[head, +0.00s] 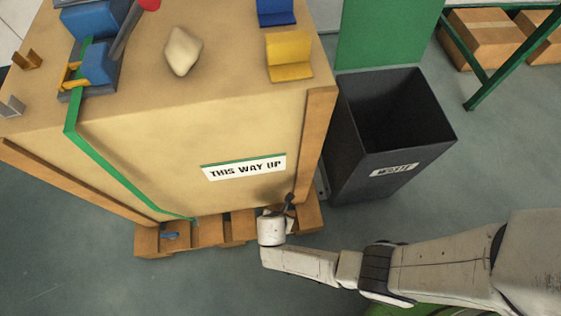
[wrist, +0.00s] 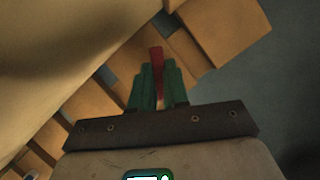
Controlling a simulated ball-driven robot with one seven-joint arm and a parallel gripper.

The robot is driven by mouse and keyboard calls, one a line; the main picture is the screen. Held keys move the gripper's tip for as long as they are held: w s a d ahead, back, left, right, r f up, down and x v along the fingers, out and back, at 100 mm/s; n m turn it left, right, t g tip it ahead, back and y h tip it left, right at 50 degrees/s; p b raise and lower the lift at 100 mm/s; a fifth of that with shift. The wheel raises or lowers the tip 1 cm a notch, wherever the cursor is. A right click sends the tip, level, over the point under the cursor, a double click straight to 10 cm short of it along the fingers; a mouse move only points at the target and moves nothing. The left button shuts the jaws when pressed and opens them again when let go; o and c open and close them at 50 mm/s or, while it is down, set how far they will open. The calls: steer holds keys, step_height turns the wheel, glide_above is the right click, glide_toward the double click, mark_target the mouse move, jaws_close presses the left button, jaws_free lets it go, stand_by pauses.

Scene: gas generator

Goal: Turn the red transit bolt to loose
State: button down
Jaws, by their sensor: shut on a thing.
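The red transit bolt (wrist: 157,61) shows in the wrist view as a narrow red piece between the green fingers, beside the wooden pallet under the crate. My gripper (wrist: 158,80) is shut on it, one finger on each side. In the head view my gripper (head: 288,203) is low at the near right corner of the crate (head: 240,130), by the pallet. The bolt is hidden there behind my wrist and gripper. How far the bolt is turned cannot be told.
The crate stands on a wooden pallet (head: 205,232). A dark waste bin (head: 375,165) stands close on the right. A green strap (head: 110,165) runs down the crate's front. A lever tool with a red end (head: 148,5) and wedges lie on top. Floor is clear at lower left.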

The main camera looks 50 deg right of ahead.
steer(key=n+t+p, duration=0.1)
steer(key=n, duration=0.2)
steer(key=n+y+p, duration=0.1)
steer(key=n+p, duration=0.1)
steer(key=n, duration=0.1)
steer(key=shift+s+d+r+t+y, duration=0.1)
steer(key=shift+s+d+t+y, duration=0.1)
steer(key=shift+t+y, duration=0.15)
steer(key=n+y+p, duration=0.1)
steer(key=n, duration=0.2)
steer(key=n+t+y+p, duration=0.1)
steer(key=n, duration=0.2)
steer(key=shift+d+n+p, duration=0.1)
steer(key=shift+n+p, duration=0.2)
steer(key=shift+p, duration=0.05)
steer(key=shift+n, duration=0.3)
steer(key=shift+n+y, duration=0.35)
steer(key=shift+n, duration=0.15)
steer(key=n+y, duration=0.1)
steer(key=n, duration=0.3)
steer(key=shift+d+n+g+y, duration=0.2)
steer(key=shift+n+g+y, duration=0.1)
steer(key=shift+g+y, duration=0.1)
steer(key=n+g+y, duration=0.1)
steer(key=n, duration=0.3)
steer(key=shift+w+n+b, duration=0.1)
steer(key=shift+n+b, duration=0.2)
steer(key=shift+n, duration=0.1)
steer(key=shift+y, duration=0.3)
